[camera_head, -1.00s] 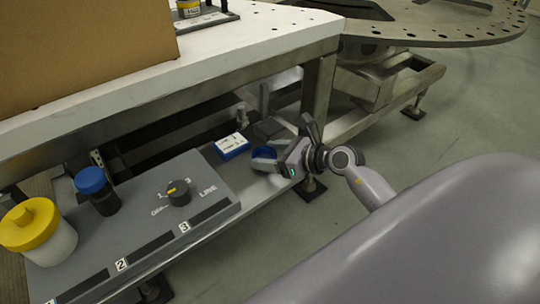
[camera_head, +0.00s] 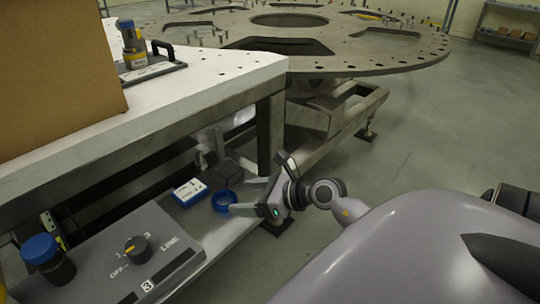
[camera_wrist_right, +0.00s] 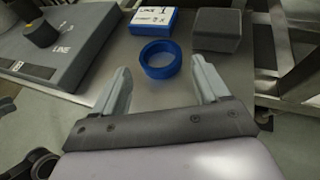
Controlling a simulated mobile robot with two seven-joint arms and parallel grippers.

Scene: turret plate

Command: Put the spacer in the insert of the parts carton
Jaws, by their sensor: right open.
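A blue ring (camera_head: 226,202), which looks like the spacer, lies flat on the metal lower shelf; it also shows in the right wrist view (camera_wrist_right: 148,71). My right gripper (camera_head: 244,196) is open and empty at the shelf, just to the ring's right in the head view. In the wrist view the ring lies just beyond and between the open fingertips (camera_wrist_right: 160,72), apart from both. A brown cardboard carton (camera_head: 58,75), probably the parts carton, stands on the white bench top at the left. Its inside and insert are hidden. My left gripper is out of view.
Beside the ring are a blue-and-white box (camera_head: 188,192) and a dark grey block (camera_head: 228,171). A grey switch panel (camera_head: 108,262) with a knob lies to the left. The bench top (camera_head: 205,85) overhangs the shelf; its leg (camera_head: 270,132) stands close behind the gripper.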

